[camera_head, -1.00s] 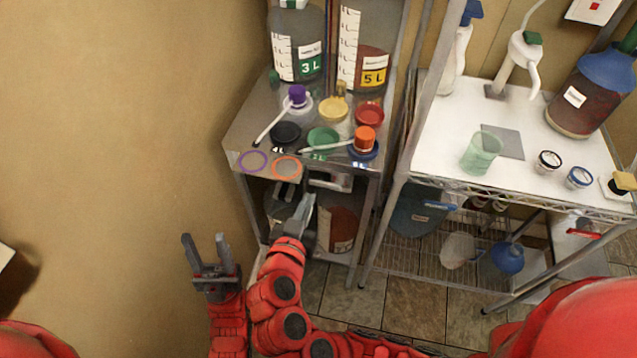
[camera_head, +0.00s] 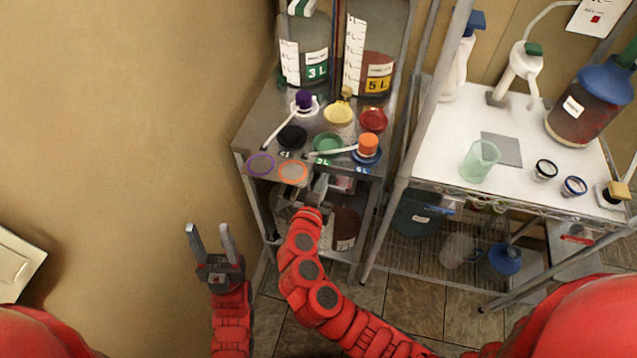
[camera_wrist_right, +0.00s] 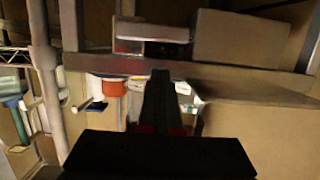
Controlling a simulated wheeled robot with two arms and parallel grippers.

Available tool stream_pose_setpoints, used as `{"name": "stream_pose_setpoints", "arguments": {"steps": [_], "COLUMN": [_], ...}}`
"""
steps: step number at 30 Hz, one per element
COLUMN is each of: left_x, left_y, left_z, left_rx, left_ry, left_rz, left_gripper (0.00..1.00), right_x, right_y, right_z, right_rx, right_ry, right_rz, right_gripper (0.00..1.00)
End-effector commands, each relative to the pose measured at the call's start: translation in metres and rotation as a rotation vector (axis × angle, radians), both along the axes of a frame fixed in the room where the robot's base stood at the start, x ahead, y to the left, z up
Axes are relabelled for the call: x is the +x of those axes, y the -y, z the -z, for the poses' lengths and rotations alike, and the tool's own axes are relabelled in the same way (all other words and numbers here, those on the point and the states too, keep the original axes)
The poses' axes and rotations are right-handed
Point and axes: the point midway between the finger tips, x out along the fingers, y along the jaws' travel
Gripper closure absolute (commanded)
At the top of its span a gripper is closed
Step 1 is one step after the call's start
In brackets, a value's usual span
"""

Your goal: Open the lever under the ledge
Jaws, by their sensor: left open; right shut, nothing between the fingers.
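The ledge (camera_head: 262,128) is the front of a steel shelf top. A pale metal part under it, likely the lever (camera_head: 345,184), shows beside my right gripper (camera_head: 320,183) and is partly hidden by it. In the right wrist view a grey bar, perhaps the lever (camera_wrist_right: 152,33), lies beyond the tips of my right gripper (camera_wrist_right: 160,78). That gripper is shut and empty, just under the ledge edge; I cannot tell whether it touches the lever. My left gripper (camera_head: 211,238) is open and empty, left of the shelf, pointing up.
A container (camera_head: 345,226) stands below. A white-topped rack (camera_head: 440,135) is on the right. Open floor lies in front.

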Motion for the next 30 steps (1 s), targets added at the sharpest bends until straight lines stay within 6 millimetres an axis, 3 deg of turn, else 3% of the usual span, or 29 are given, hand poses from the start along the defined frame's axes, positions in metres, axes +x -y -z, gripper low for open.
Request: {"name": "stream_pose_setpoints", "arguments": {"steps": [9,30], "left_x": [0.000,0.000], "left_y": [0.000,0.000], "left_z": [-0.008,0.003], "left_rx": [0.000,0.000], "left_ry": [0.000,0.000], "left_rz": [0.000,0.000], "left_gripper": [0.50,0.50], "right_x": [-0.001,0.007], "right_y": [-0.001,-0.001], "right_z": [0.026,0.030], "right_rx": [-0.001,-0.056], "right_ry": [-0.001,-0.016], "right_rz": [-0.001,-0.002], "right_gripper": [1.00,1.00]}}
